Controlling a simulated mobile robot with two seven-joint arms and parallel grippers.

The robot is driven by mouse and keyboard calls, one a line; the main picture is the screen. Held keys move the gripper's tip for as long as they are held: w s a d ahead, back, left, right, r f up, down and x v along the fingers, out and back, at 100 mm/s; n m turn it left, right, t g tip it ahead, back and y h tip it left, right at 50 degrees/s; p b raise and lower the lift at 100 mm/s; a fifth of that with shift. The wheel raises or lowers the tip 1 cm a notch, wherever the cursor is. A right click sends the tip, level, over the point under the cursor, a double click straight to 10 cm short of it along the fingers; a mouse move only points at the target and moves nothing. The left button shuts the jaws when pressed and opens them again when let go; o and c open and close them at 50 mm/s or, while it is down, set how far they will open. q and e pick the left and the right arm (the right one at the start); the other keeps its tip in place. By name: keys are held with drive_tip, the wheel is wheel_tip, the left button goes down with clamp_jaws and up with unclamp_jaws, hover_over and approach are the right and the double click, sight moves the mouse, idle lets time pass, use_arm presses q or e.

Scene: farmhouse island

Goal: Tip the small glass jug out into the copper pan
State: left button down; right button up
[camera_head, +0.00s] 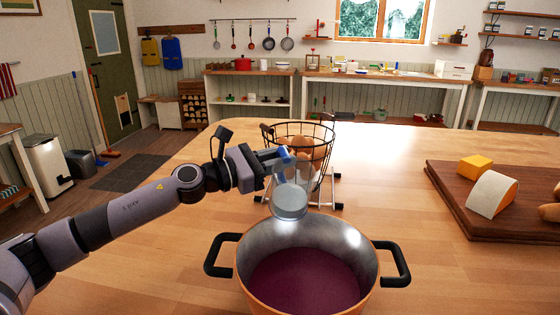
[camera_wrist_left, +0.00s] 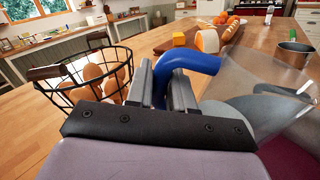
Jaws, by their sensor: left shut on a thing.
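The small glass jug (camera_head: 291,180) is clear, with a blue handle and something pale grey low in it. My left gripper (camera_head: 277,160) is shut on the blue handle (camera_wrist_left: 192,62) and holds the jug over the far part of the copper pan. It looks close to upright in the head view; I cannot tell its exact tilt. The copper pan (camera_head: 262,248) stands on the island, with two black handles and dark purple-red contents. In the left wrist view the jug's glass (camera_wrist_left: 268,80) covers part of the purple contents. My right gripper is not in view.
A wire basket of brown eggs (camera_head: 308,150) stands just behind the jug; it shows at left in the left wrist view (camera_wrist_left: 95,85). A wooden board (camera_head: 450,205) with cheese lies at right. A metal pot (camera_wrist_left: 295,55) stands at right in the wrist view. The wood between pan and board is clear.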

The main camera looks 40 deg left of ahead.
sight(285, 152)
use_arm(q)
drive_tip(key=r+m+b, duration=0.1)
drive_tip(key=r+m, duration=0.1)
drive_tip(key=shift+d+m+h, duration=0.1)
drive_tip(key=shift+m+h, duration=0.2)
drive_tip(key=shift+s+d+r+m+b, duration=0.2)
drive_tip(key=shift+r+m+b, duration=0.2)
drive_tip(key=shift+m, duration=0.4)
drive_tip(key=m+b, duration=0.1)
drive_tip(key=m, duration=0.1)
drive_tip(key=s+d+r+m+h+b, duration=0.1)
drive_tip(key=m, duration=0.1)
drive_tip(key=shift+s+d, duration=0.1)
drive_tip(key=shift+d, duration=0.1)
drive_tip(key=shift+r+m, duration=0.15)
drive_tip(key=shift+m, duration=0.15)
drive_tip(key=shift+s+d+m+b, duration=0.25)
drive_tip(key=shift+m+b, duration=0.05)
drive_tip(key=shift+b, duration=0.4)
drive_tip(key=shift+s+d+m+h+b, duration=0.15)
drive_tip(key=shift+d+m+h+b, duration=0.05)
drive_tip(key=shift+m+h+b, duration=0.25)
drive_tip(key=shift+s+d, duration=0.1)
